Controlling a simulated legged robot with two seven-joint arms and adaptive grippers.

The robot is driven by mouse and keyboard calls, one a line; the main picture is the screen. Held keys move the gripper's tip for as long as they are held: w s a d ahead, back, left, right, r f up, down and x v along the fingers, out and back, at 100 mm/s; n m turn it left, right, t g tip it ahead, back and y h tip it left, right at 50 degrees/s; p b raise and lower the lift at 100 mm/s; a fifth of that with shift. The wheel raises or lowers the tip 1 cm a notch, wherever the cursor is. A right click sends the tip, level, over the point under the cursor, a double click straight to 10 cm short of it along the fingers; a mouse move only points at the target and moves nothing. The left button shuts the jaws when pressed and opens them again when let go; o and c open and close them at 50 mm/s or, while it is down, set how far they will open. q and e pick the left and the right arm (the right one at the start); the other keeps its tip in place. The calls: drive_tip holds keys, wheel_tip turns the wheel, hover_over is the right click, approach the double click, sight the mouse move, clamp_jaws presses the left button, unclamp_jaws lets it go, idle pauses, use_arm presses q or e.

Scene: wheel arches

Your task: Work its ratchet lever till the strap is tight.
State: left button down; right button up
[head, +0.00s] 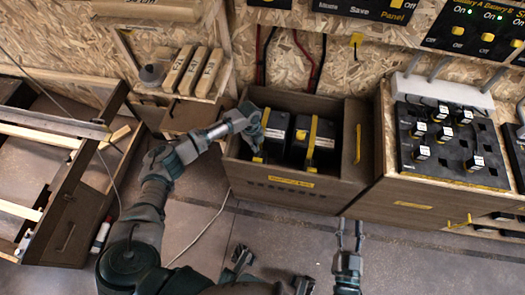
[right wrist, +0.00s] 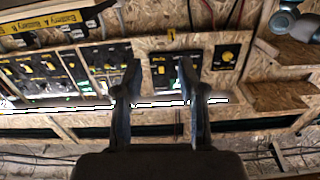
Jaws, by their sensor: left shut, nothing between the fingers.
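Two black batteries stand side by side in an open wooden box, the left one (head: 277,128) and the right one (head: 322,150). A yellow strap (head: 311,140) runs over the right battery. A yellow piece also shows on the left battery, partly hidden by my left gripper. I cannot make out the ratchet lever or how tight the strap is. My left gripper (head: 259,152) is shut and empty, pointing down at the box's left side by the left battery. My right gripper (head: 350,226) is open and empty in front of the box; its spread fingers also show in the right wrist view (right wrist: 160,85).
The wooden box (head: 285,190) has a yellow label on its front. A cabinet with a black switch panel (head: 455,150) stands to its right. A wooden shelf with several blocks (head: 195,72) is at the left. Open floor (head: 400,265) lies in front.

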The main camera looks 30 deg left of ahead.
sight(257, 159)
use_arm(q)
drive_tip(key=shift+s+f+b, duration=0.2)
drive_tip(key=shift+f+b, duration=0.25)
drive_tip(key=shift+f, duration=0.1)
drive_tip(key=f+b, duration=0.2)
drive_tip(key=f, duration=0.1)
drive_tip(key=f+b, duration=0.1)
drive_tip(key=f, duration=0.1)
drive_tip(key=shift+s+d, duration=0.1)
drive_tip(key=shift+d, duration=0.15)
drive_tip(key=shift+f, duration=0.2)
use_arm(e)
drive_tip(key=s+r+m+t+y, duration=0.1)
drive_tip(key=s+r+t, duration=0.2)
drive_tip(key=r+t, duration=0.5)
drive_tip(key=shift+s+r, duration=0.3)
drive_tip(key=shift+r, duration=0.1)
